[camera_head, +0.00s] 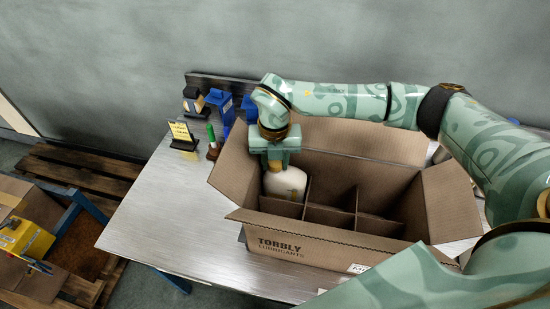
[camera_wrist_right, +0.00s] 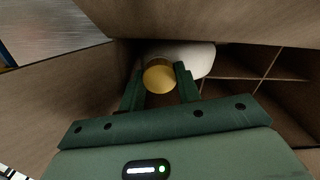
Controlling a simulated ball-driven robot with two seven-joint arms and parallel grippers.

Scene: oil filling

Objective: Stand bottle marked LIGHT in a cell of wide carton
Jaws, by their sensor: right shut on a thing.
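The wide carton (camera_head: 300,249) stands open on the metal table, marked TORBLY LUBRICANTS, with dividers making several cells. A cream-white bottle (camera_head: 287,182) is inside the carton at its left end, below my right gripper (camera_head: 275,160). In the right wrist view, the gripper (camera_wrist_right: 160,80) is shut on the bottle's yellow cap (camera_wrist_right: 160,77), with one finger on each side. The white bottle body (camera_wrist_right: 203,58) shows behind the cap. Its label is not visible, so I cannot read the marking. The bottle's base is hidden by the carton walls. My left gripper is not in view.
Blue containers (camera_head: 218,100), a yellow note on a stand (camera_head: 182,132) and a green-topped item (camera_head: 211,137) stand at the table's back left. The carton's flaps spread outward. Other visible cells (camera_head: 330,190) look empty. The table (camera_head: 165,225) left of the carton is clear.

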